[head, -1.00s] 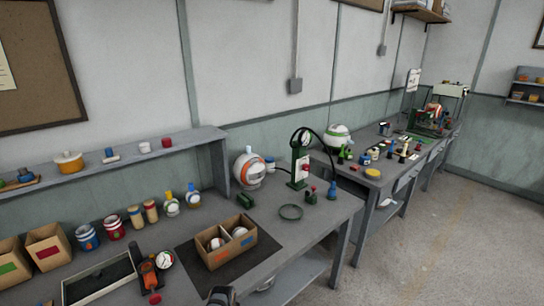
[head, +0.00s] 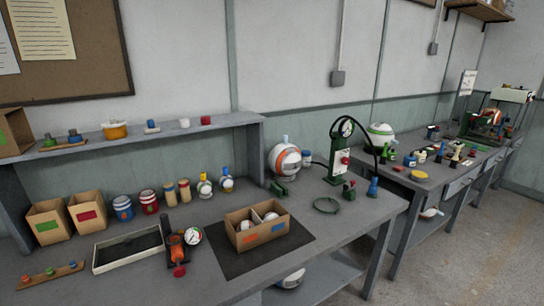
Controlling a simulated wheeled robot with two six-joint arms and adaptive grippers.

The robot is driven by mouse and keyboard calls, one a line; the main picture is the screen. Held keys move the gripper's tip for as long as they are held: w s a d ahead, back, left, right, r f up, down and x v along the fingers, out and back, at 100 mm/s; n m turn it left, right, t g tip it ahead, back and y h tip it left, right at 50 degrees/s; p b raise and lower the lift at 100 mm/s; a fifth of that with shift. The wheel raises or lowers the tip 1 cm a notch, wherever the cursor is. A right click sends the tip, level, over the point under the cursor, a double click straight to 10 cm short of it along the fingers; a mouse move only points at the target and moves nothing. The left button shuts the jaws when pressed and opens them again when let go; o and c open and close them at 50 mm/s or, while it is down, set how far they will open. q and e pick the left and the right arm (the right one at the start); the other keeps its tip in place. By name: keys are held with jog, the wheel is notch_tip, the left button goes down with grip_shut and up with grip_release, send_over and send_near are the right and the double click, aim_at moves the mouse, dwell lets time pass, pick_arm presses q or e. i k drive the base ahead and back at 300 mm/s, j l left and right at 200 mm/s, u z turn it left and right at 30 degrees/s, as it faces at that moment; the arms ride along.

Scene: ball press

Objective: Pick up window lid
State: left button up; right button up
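I cannot pick out a window lid for certain in the head view. A flat rectangular frame with a pale rim and dark inside (head: 128,248) lies on the near workbench at the left; I cannot tell whether it is a lid or a tray. A cardboard box with two compartments (head: 247,238) stands on a dark mat to its right, with white balls inside. Neither of my grippers is in view.
Two open cartons (head: 50,221), jars (head: 123,208) and bottles stand behind. A green gauge stand (head: 337,155) and ring (head: 326,206) are at the right.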

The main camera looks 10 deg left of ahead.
aim_at(117, 253)
jog(key=u, duration=1.55)
